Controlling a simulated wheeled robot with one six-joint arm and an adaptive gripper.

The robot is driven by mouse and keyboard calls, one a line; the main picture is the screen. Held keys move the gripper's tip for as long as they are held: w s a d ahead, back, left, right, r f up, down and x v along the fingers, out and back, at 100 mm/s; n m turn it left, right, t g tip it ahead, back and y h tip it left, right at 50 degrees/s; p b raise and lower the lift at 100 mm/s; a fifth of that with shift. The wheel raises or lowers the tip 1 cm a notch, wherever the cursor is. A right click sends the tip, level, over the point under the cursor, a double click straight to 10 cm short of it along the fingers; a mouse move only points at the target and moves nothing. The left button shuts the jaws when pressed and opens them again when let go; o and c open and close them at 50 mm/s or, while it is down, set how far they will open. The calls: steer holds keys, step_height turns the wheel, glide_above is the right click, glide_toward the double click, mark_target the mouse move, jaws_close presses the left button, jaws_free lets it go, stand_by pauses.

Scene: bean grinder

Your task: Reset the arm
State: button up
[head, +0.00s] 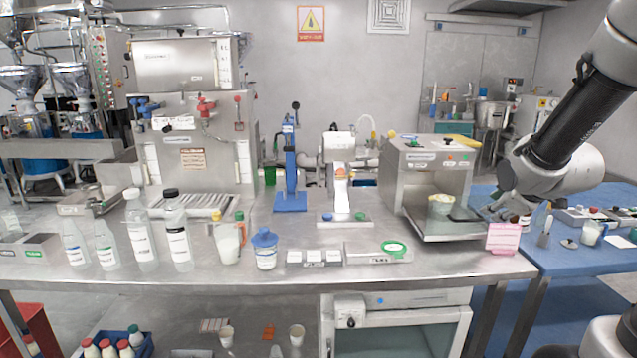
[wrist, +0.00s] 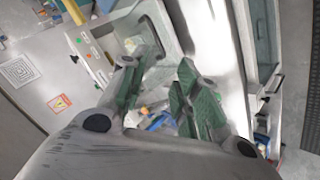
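My arm comes in from the upper right of the head view and bends down at the wrist. My gripper (head: 487,209) is small and partly hidden there, just right of the steel bean grinder (head: 436,158). A cup with pale yellow contents (head: 440,207) stands in the grinder's open front, left of the gripper. In the wrist view my gripper (wrist: 157,76) has its two green-padded fingers apart, with a gap between them and nothing held. The machine's open front (wrist: 150,32) shows beyond the fingers.
The blue table (head: 590,255) on the right holds a beaker (head: 591,232) and small devices. Bottles (head: 177,228) crowd the left.

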steer(key=s+a+r+m+g, duration=0.1)
steer(key=s+a+m+g, duration=0.1)
steer(key=s, duration=0.6)
steer(key=s+a+r+m+g, duration=0.2)
steer(key=s+m, duration=0.2)
steer(key=s, duration=0.5)
steer(key=s+a+r+m+g+y, duration=0.1)
steer(key=s+a+r+m, duration=0.1)
steer(key=s, duration=0.6)
steer(key=shift+s+a+r+m+g, duration=0.25)
steer(key=shift+a+m+g, duration=0.2)
steer(key=shift+m, duration=0.25)
